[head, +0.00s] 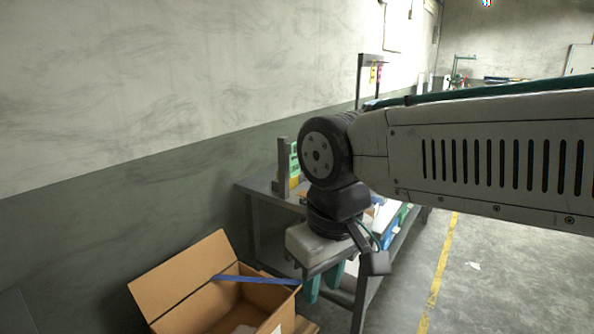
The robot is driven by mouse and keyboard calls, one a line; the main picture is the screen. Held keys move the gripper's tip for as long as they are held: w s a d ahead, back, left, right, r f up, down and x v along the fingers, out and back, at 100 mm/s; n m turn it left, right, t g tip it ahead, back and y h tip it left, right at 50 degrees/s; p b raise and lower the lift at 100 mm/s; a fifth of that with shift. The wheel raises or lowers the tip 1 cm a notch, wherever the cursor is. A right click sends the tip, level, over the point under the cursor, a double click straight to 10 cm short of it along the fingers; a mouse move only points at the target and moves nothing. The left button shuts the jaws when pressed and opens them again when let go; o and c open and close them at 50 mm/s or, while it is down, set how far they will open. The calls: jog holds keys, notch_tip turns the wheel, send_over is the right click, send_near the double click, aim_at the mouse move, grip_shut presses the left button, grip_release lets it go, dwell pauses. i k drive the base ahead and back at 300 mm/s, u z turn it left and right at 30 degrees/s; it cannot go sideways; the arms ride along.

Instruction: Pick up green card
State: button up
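My gripper (325,284) hangs from my arm in the middle of the head view, in front of the table. Its two teal fingers point down and stand apart with a gap between them, and I see nothing held there. A green and yellow upright item (294,162) stands at the back left of the table, partly hidden by my wrist. I cannot tell whether it is the green card. Green and blue items (394,231) also show on the table to the right of my wrist, partly covered. No clearly separate green card can be made out.
The grey metal table (258,186) stands along the wall, much of it hidden by my arm. An open cardboard box (178,283) with a blue strip across it is at the lower left.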

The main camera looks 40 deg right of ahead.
aim_at(295, 165)
jog(key=k, duration=0.5)
jog(key=z, duration=2.25)
jog(key=i, duration=2.25)
jog(key=u, duration=2.8)
jog(key=i, duration=0.55)
jog(key=u, duration=0.05)
